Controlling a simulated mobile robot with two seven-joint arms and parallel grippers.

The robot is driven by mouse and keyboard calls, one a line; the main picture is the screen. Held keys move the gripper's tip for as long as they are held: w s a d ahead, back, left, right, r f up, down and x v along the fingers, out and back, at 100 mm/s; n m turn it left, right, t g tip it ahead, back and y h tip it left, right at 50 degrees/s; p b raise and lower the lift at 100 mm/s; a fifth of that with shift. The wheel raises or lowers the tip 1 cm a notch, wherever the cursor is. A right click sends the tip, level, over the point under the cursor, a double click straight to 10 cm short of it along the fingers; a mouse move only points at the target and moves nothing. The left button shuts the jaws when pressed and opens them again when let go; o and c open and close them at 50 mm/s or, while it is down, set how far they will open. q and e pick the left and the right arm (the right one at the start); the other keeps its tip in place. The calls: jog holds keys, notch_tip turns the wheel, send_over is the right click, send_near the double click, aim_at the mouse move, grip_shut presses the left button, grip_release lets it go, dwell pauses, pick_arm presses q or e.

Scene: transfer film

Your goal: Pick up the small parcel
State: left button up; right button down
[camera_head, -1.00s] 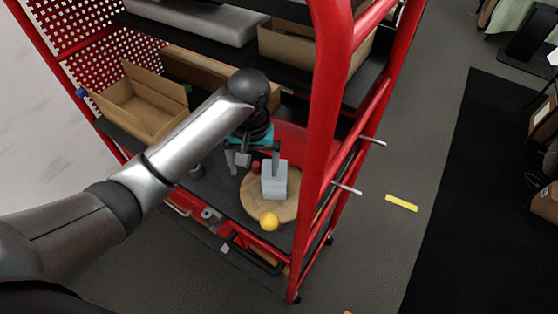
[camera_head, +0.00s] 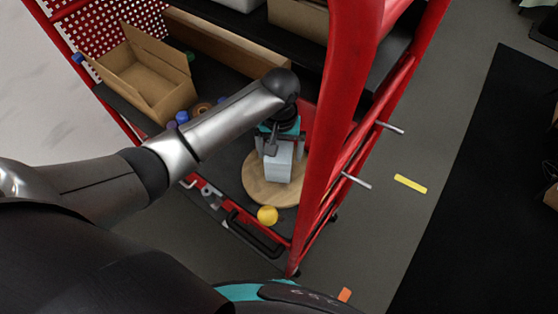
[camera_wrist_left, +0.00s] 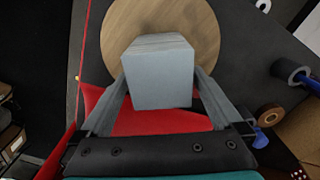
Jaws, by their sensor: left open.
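The small parcel, a pale grey box (camera_head: 278,168), stands on a round wooden board (camera_head: 260,192) on the lower shelf of the red rack. My left gripper (camera_head: 283,147) is over it from above. In the left wrist view the parcel (camera_wrist_left: 158,75) lies between the two fingers of the open left gripper (camera_wrist_left: 161,88), one finger along each side. Whether either finger touches it I cannot tell. My right gripper is not in view.
A yellow ball (camera_head: 267,215) sits at the board's front edge. A red rack post (camera_head: 340,100) rises close to the right of my gripper. An open cardboard box (camera_head: 150,75) is at the left. A dark upper shelf (camera_head: 245,36) is behind.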

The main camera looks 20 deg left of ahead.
pick_arm(q)
jog(key=f, duration=0.2)
jog(key=s+f, duration=0.1)
jog(key=f, duration=0.1)
jog(key=shift+f, duration=0.6)
grip_shut()
dwell(0.4)
jog(key=shift+r, duration=0.1)
